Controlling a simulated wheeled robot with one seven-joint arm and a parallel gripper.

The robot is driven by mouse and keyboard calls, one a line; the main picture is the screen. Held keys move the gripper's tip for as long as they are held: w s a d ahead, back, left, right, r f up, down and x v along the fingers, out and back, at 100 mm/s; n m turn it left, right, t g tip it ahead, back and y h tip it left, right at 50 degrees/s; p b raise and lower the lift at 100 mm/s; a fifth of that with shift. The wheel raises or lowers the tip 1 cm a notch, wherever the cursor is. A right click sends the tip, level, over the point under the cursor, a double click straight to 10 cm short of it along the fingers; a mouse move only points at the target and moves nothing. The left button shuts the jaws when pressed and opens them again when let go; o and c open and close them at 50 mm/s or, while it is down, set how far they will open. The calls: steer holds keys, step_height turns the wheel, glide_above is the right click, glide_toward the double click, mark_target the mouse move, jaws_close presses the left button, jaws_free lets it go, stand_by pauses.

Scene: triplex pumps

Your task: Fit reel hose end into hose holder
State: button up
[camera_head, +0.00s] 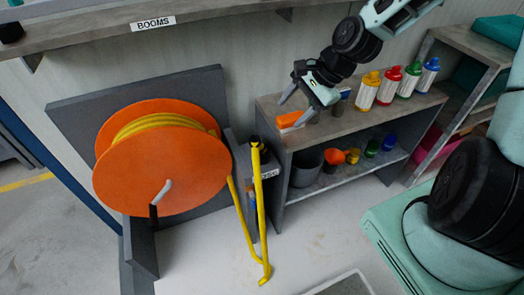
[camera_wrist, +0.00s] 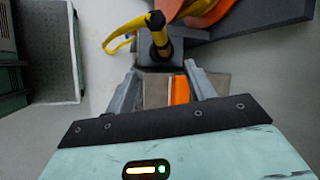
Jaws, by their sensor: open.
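The yellow reel hose (camera_head: 247,220) runs from the orange reel (camera_head: 150,165) down to the floor and back up. Its end (camera_head: 255,146), yellow with a black part, stands nearly upright at the hose holder (camera_head: 267,173), a dark labelled bracket at the left end of the shelf unit. The hose end (camera_wrist: 155,22) also shows in the wrist view, beyond my fingertips. I cannot tell how deep it sits in the holder. My gripper (camera_head: 295,110) is open and empty, above the shelf's left end, to the right of the hose end and apart from it.
An orange block (camera_head: 290,120) lies on the shelf top (camera_head: 345,122) close to my fingers; it also shows between them in the wrist view (camera_wrist: 180,90). Several coloured bottles (camera_head: 388,86) stand to the right. The booms shelf (camera_head: 90,38) overhangs at upper left.

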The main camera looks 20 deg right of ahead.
steer(key=b, duration=0.4)
glide_toward(259, 152)
steer(key=a, duration=0.1)
steer(key=shift+w+a+r+b+x, duration=0.1)
steer(key=shift+b+x, duration=0.3)
steer(key=shift+x, duration=0.75)
steer(key=shift+w+a+r+b+x, duration=0.15)
steer(key=shift+b+x, duration=0.3)
steer(key=shift+x, duration=0.75)
steer(key=shift+w+d+f+b+x, duration=0.1)
steer(key=shift+b+x, duration=0.3)
steer(key=shift+x, duration=0.75)
steer(key=shift+r, duration=0.1)
jaws_close()
